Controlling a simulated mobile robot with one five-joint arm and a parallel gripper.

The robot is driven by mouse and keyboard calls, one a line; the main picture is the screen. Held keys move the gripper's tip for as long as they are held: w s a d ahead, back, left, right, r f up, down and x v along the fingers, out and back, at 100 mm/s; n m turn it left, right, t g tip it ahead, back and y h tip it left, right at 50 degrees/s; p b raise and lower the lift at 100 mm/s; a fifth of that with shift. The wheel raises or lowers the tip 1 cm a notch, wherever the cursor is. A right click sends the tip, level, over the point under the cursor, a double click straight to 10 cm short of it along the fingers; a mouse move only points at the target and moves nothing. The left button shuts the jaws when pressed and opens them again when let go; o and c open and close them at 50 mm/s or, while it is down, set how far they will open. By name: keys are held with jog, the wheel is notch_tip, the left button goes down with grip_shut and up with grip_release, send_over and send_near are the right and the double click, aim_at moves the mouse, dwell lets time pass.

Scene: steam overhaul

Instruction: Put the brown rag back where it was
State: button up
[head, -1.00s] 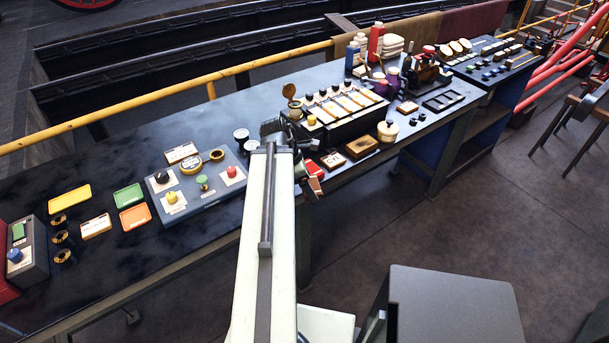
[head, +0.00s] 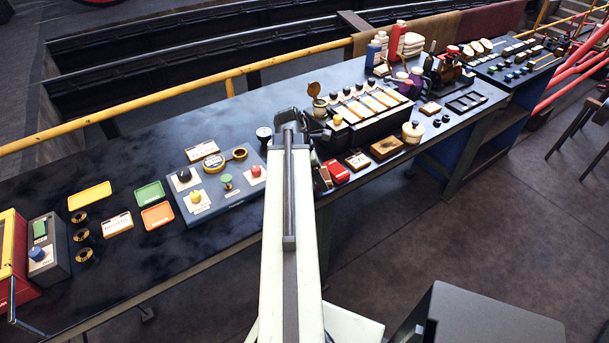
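A brown cloth (head: 425,33) hangs over the yellow rail behind the bench, beside a maroon cloth (head: 490,20). I cannot tell whether it is the brown rag; no other rag is clearly visible. My arm reaches over the bench's front edge, left of the black rack. My gripper is mostly hidden behind the arm's end, so its fingers and anything in them do not show clearly. A small brownish piece (head: 322,178) shows just right of the arm's end; I cannot tell if it is held.
The long dark bench (head: 130,150) carries a grey control panel (head: 222,187), coloured trays, a black rack (head: 362,110), a red block (head: 335,172) and bottles (head: 397,40). The bench's back left is clear. A grey box-like surface (head: 480,320) is at lower right.

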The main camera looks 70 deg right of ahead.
jog(key=shift+w+d+f, duration=0.1)
jog(key=shift+w+d, duration=0.25)
jog(key=shift+w, duration=0.3)
jog(key=shift+w+d+f, duration=0.1)
jog(key=shift+w+d, duration=0.2)
jog(key=shift+w, duration=0.3)
notch_tip(320, 180, down, 4)
jog(key=b, duration=0.4)
jog(key=shift+s+r, duration=0.1)
jog(key=shift+s, duration=0.05)
jog(key=shift+w+r, duration=0.2)
jog(key=shift+f, duration=0.1)
jog(key=o, duration=1)
jog(key=shift+o, duration=0.2)
